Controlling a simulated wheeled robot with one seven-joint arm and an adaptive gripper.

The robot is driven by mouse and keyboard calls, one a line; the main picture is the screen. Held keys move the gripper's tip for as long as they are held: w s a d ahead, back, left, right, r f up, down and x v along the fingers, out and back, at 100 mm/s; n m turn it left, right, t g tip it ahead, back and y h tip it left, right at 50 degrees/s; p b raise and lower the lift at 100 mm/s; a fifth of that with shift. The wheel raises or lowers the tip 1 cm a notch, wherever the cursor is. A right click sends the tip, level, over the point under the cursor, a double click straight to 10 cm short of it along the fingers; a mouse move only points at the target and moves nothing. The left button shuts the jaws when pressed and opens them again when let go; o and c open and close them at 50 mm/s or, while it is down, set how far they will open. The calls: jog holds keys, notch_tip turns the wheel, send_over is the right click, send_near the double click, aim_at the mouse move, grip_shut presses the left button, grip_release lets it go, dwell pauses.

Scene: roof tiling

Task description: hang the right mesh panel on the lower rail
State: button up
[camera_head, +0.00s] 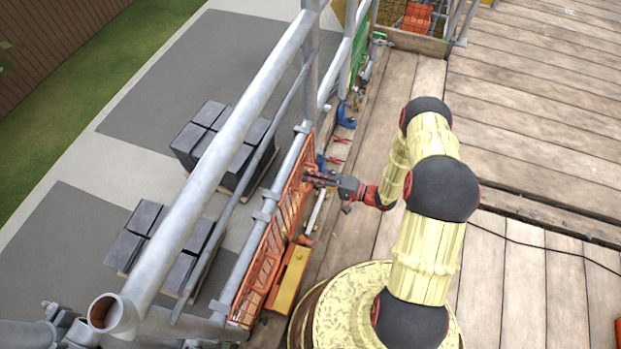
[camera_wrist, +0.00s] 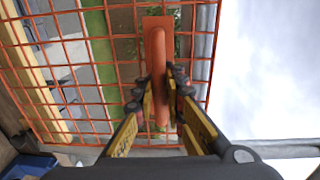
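An orange mesh panel (camera_head: 272,240) stands on edge along the guardrail at the platform's left side. In the wrist view the mesh (camera_wrist: 75,75) fills the left and middle, with an orange handle (camera_wrist: 158,50) on its plate. My gripper (camera_head: 314,178) is at the panel's far upper part; in the wrist view its fingers (camera_wrist: 160,98) lie on both sides of the handle and appear closed on it. The lower grey rail (camera_head: 240,268) runs close along the panel's outer side. Whether the panel's top hooks onto the rail cannot be told.
A thick upper rail (camera_head: 215,165) slants above. A yellow box (camera_head: 289,279) stands inside the panel near my base. Blue items (camera_head: 346,115) and red items (camera_head: 340,140) lie farther along the edge. The plank deck (camera_head: 540,110) at right is mostly clear.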

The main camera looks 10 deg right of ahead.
jog(key=o, duration=0.5)
jog(key=v, duration=1.2)
jog(key=shift+f, duration=0.1)
